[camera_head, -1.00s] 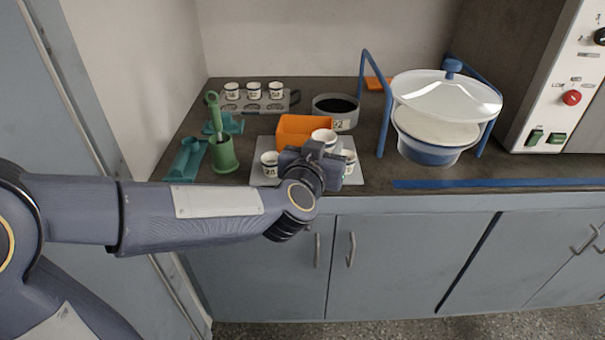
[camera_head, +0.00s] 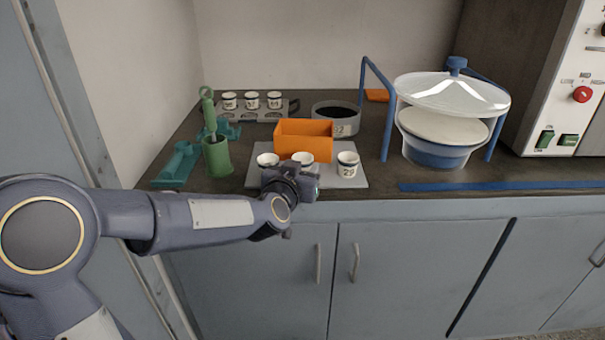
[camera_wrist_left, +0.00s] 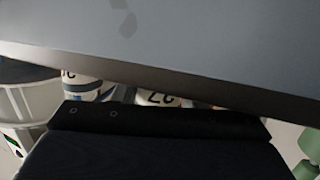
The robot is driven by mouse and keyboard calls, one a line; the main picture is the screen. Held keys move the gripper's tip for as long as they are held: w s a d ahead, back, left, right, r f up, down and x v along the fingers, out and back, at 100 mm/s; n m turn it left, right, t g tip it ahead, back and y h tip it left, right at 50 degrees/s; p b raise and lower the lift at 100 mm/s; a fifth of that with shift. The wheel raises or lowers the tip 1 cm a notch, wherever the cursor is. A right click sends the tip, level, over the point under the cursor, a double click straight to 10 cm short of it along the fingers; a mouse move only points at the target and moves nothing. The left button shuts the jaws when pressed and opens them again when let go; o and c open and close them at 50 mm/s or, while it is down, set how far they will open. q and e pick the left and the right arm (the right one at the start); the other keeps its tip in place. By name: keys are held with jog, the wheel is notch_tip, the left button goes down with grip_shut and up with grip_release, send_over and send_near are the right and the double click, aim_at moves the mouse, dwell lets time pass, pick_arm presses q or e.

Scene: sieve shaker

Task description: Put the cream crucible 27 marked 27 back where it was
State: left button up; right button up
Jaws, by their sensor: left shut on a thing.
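The cream crucible 27 (camera_head: 303,158) is in the middle of the front row, over the grey plate (camera_head: 256,180), between the left crucible (camera_head: 267,160) and the right crucible (camera_head: 347,165). My left gripper (camera_head: 292,180) is shut on it from the front and hides its lower part, so I cannot tell whether it touches the plate. In the left wrist view the digits 27 show upside down on a cream side (camera_wrist_left: 160,97), just past the dark gripper body. Another marked crucible (camera_wrist_left: 88,90) shows beside it. My right gripper is not in view.
An orange box (camera_head: 304,140) stands right behind the crucibles. A green holder (camera_head: 217,158) is to the left.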

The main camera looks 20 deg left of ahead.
pick_arm(q)
jog(key=shift+r, duration=0.15)
jog(key=o, duration=0.7)
jog(key=shift+f, duration=0.2)
jog(key=shift+r, duration=0.1)
jog(key=shift+s+r, duration=0.1)
jog(key=shift+r, duration=0.15)
jog(key=s+r+p, duration=0.1)
jog(key=s+p, duration=0.1)
jog(key=s, duration=0.9)
jog(key=shift+s+a+r+p, duration=0.25)
jog(key=shift+s+a+p, duration=0.05)
jog(key=shift+s+p, duration=0.1)
